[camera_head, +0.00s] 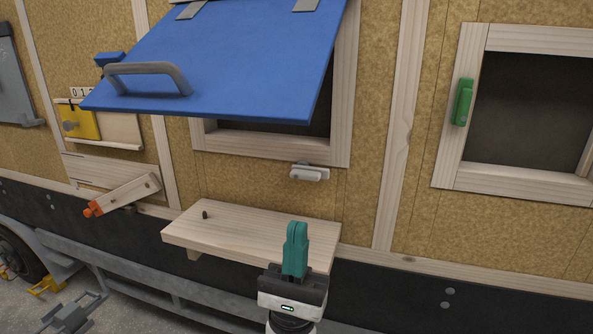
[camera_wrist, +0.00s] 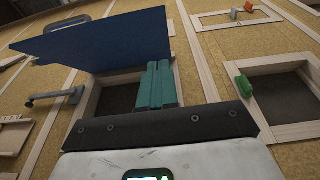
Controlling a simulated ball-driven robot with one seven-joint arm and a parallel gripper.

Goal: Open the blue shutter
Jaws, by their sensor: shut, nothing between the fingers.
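The blue shutter (camera_head: 225,60) is hinged at its top and stands swung up and outward from its wooden-framed opening, tilted toward me. Its grey handle (camera_head: 148,76) is near the lower left edge. In the wrist view the blue shutter (camera_wrist: 105,45) sticks out above the dark opening (camera_wrist: 117,97). My gripper (camera_head: 295,232), with teal fingers, is shut and empty in front of the small wooden shelf, below the shutter and apart from it. In the wrist view its fingers (camera_wrist: 158,72) are together, overlapping the opening's right side.
A wooden shelf (camera_head: 225,224) with a small dark peg juts from the wall. A grey latch (camera_head: 310,172) sits under the window frame. A second framed opening at the right has a green handle (camera_head: 463,102). An orange-tipped wooden lever (camera_head: 125,194) protrudes at the left.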

